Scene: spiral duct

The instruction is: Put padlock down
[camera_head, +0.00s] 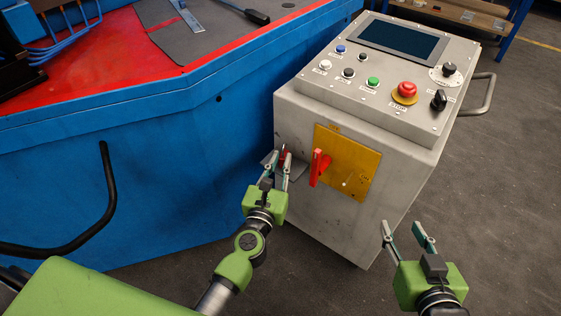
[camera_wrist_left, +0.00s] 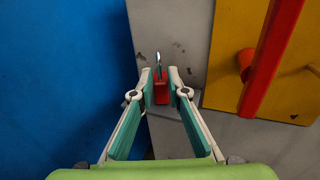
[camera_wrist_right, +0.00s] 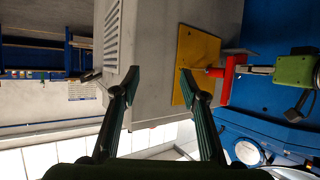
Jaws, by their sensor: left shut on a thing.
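The padlock (camera_wrist_left: 161,92) has a red body and a silver shackle that points up in the left wrist view. My left gripper (camera_head: 278,166) is shut on the padlock, which is mostly hidden between the fingers in the head view. They are at the left edge of the grey cabinet's front, left of the red switch handle (camera_head: 319,167) on the yellow plate (camera_head: 356,172). A small grey ledge (camera_head: 299,171) shows just behind the left fingers; whether the padlock touches it I cannot tell. My right gripper (camera_head: 403,232) is open and empty, right of the cabinet's lower front.
The grey control cabinet (camera_head: 330,215) carries buttons, a screen and a red stop button (camera_head: 406,90) on top. A blue machine (camera_head: 170,150) with a red top stands close on the left. The floor (camera_head: 480,200) is clear at the right.

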